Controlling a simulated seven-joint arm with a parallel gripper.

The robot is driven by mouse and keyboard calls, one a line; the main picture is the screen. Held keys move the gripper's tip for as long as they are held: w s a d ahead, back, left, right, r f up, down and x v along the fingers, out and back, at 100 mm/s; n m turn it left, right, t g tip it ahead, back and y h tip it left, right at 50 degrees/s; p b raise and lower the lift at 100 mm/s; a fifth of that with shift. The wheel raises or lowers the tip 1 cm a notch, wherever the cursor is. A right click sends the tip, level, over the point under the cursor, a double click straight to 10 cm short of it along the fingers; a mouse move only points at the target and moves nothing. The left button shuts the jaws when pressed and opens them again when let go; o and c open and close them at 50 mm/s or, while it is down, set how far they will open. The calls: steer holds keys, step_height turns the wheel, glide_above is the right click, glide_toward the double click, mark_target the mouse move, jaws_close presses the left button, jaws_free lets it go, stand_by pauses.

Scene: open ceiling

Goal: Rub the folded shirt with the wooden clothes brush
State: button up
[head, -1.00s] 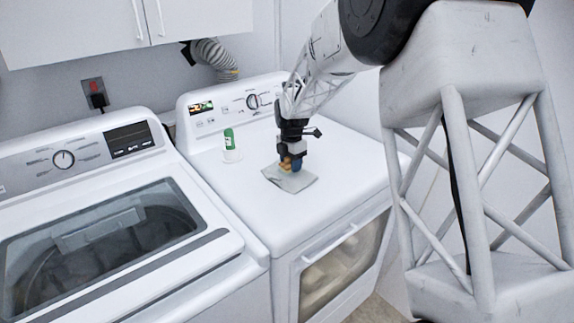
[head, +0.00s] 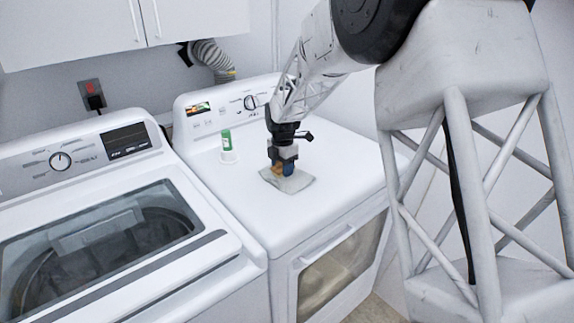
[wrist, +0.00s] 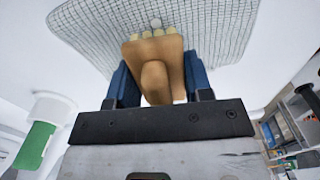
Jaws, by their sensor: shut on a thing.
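The folded shirt (head: 298,183) is a small grey cloth lying flat on top of the dryer. In the wrist view it is a checked cloth (wrist: 225,40) with rounded corners. My gripper (head: 285,168) is shut on the wooden clothes brush (head: 278,169), directly over the shirt. In the wrist view the tan brush (wrist: 154,65) sits between the blue fingers, with pale bristle tufts at its far end over the cloth. I cannot tell for sure whether the bristles touch the cloth.
A green and white bottle (head: 227,140) stands on the dryer (head: 245,205), left of the shirt, and also shows in the wrist view (wrist: 38,140). A washer (head: 200,270) with a glass lid stands to the left. The dryer's front top is clear.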

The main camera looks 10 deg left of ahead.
steer(key=shift+s+a, duration=0.85)
steer(key=shift+s, duration=0.15)
steer(key=shift+w+d, duration=1.1)
steer(key=shift+w, duration=0.15)
steer(key=shift+w+d, duration=1.05)
steer(key=shift+w, duration=0.2)
step_height(320, 180, up, 8)
steer(key=shift+a, duration=0.1)
steer(key=shift+w+a+f, duration=0.35)
steer(key=shift+a+f, duration=0.5)
steer(key=shift+a, duration=0.5)
steer(key=shift+w+a+f, duration=0.35)
steer(key=shift+a+f, duration=0.5)
steer(key=shift+a, duration=0.55)
steer(key=shift+w+a+f, duration=0.35)
steer(key=shift+a+f, duration=0.5)
steer(key=shift+a, duration=0.5)
steer(key=shift+w, duration=0.1)
steer(key=shift+w+a+f, duration=0.25)
steer(key=shift+w+a, duration=0.75)
steer(key=shift+w, duration=1.45)
steer(key=shift+w+a+f, duration=0.25)
steer(key=shift+w+a, duration=0.7)
steer(key=shift+w, duration=1.5)
steer(key=shift+w+a+f, duration=0.25)
steer(key=shift+w+a, duration=0.75)
steer(key=shift+w, duration=1.45)
